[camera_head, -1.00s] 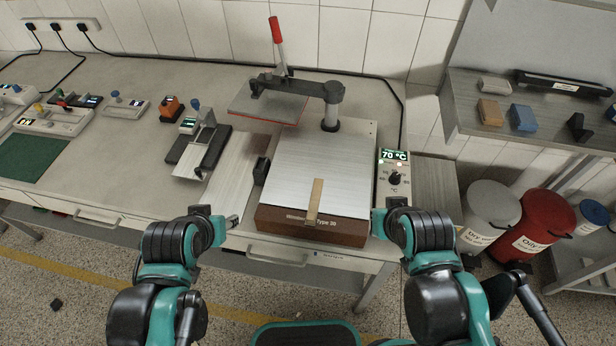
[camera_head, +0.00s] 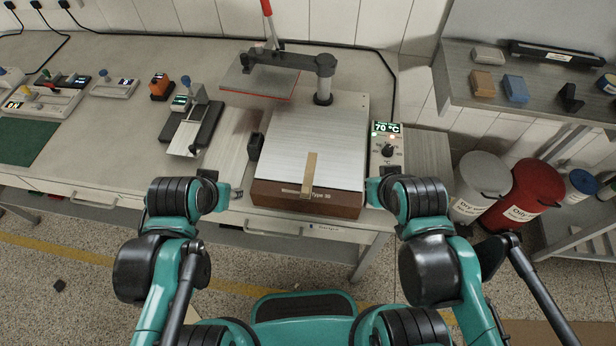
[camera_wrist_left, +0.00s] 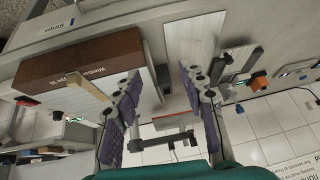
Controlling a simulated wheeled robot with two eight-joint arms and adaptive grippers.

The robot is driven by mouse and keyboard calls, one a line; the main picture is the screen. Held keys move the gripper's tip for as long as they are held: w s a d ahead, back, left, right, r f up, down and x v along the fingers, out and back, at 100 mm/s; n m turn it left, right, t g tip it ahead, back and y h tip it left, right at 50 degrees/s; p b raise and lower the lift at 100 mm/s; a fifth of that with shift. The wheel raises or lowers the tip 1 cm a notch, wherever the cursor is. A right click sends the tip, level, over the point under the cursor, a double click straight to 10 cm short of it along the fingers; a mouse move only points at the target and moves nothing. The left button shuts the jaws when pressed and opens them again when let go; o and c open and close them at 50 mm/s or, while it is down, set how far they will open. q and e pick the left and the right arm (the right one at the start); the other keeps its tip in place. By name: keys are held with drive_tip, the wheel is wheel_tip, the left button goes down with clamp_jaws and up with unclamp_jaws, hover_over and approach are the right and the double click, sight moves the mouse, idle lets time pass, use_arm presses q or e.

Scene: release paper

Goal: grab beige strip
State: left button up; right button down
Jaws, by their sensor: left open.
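The beige strip (camera_head: 309,175) lies on the front of the press's pale metal plate, its near end at the brown front edge. It also shows in the left wrist view (camera_wrist_left: 88,87). My left gripper (camera_head: 224,188) is open and empty, left of the press's front corner and apart from the strip. Its two padded fingers (camera_wrist_left: 160,108) stand wide apart in the left wrist view. My right gripper (camera_head: 374,186) is beside the press's right front corner, mostly hidden behind its own wrist, so its jaws cannot be judged.
The press's upper plate (camera_head: 257,78) is swung aside to the left, with a red-tipped lever. A temperature box (camera_head: 387,150) reading 70 °C stands right of the press. A black-and-silver device (camera_head: 190,128) sits to the left. Bins (camera_head: 520,190) stand at the right.

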use_arm(q)
drive_tip(key=w+d+r+m+g+p, duration=0.2)
drive_tip(key=w+d+r+m+p, duration=0.1)
drive_tip(key=d+m, duration=0.2)
drive_tip(key=m+g+p, duration=0.4)
drive_tip(key=m+p, duration=0.2)
drive_tip(key=m, duration=0.7)
hover_over(307, 191)
wheel_tip(307, 191, down, 3)
drive_tip(key=shift+d+f, duration=0.1)
drive_tip(key=shift+s+d+f, duration=0.1)
drive_tip(key=shift+f, duration=0.25)
drive_tip(key=f+b, duration=0.2)
drive_tip(key=f, duration=0.5)
drive_tip(key=shift+w+f, duration=0.1)
drive_tip(key=shift+w, duration=0.1)
clamp_jaws()
